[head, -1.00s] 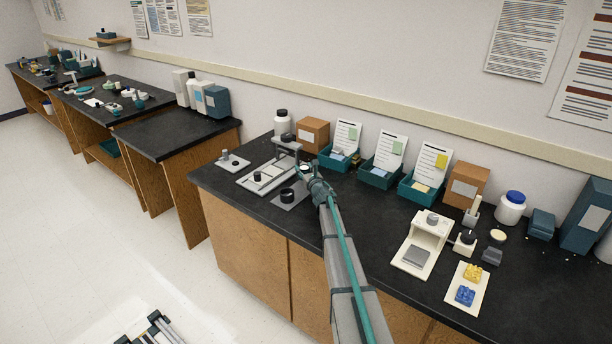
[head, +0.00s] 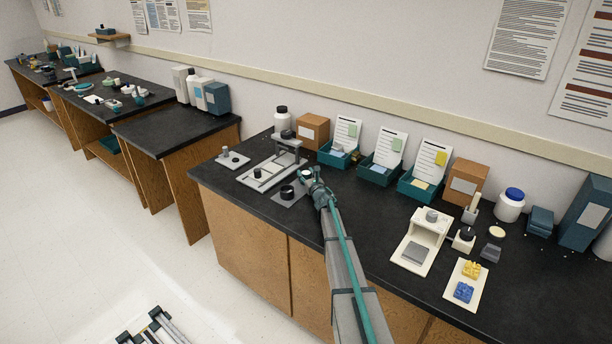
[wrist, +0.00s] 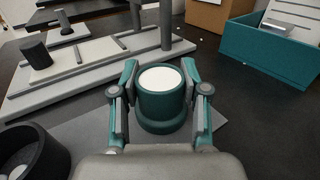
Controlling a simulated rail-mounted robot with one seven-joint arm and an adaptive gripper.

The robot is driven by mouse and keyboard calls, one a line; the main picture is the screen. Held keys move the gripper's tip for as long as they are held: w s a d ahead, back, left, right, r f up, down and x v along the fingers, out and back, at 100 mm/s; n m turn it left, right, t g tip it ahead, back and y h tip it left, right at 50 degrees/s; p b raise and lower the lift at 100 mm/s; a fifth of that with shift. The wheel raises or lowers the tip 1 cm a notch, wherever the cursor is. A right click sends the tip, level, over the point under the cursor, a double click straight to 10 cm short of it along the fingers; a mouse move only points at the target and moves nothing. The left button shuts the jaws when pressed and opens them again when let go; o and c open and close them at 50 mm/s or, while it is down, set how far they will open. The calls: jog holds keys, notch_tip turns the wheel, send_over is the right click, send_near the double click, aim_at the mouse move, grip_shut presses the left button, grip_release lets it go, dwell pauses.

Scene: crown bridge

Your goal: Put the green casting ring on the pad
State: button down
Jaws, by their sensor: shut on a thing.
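The green casting ring (wrist: 162,108), a teal-green cup shape with a white top, stands upright between the fingers of my gripper (wrist: 161,92) in the wrist view. My gripper is shut on it. The ring's white top also shows in the head view (head: 306,174). The flat grey pad (wrist: 90,138) lies under and around the ring in the wrist view; I cannot tell whether the ring touches it. In the head view the pad (head: 280,200) is partly hidden by my arm.
A grey-white stand (head: 262,177) with a black cylinder is just behind the pad. Teal bins (head: 334,156) with cards stand to the back right. A small plate (head: 233,161) with a peg lies to the left. The bench right of my gripper has some clear room.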

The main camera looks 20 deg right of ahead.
jog(key=shift+s+f+b, duration=0.2)
jog(key=shift+f+b, duration=0.45)
jog(key=shift+b, duration=0.2)
jog(key=c, duration=0.6)
grip_release()
jog(key=shift+r+p, duration=0.15)
jog(key=shift+p, duration=0.15)
jog(key=shift+r+p, duration=0.4)
jog(key=shift+p, duration=0.35)
jog(key=shift+s, duration=0.1)
jog(key=s+b, duration=0.1)
jog(key=s, duration=0.2)
jog(key=s+b, duration=0.1)
jog(key=s, duration=0.3)
jog(key=s+b, duration=0.2)
jog(key=s, duration=0.1)
jog(key=shift+s+a, duration=0.2)
jog(key=shift+a, duration=0.1)
jog(key=shift+s+r, duration=0.2)
jog(key=shift+s, duration=0.35)
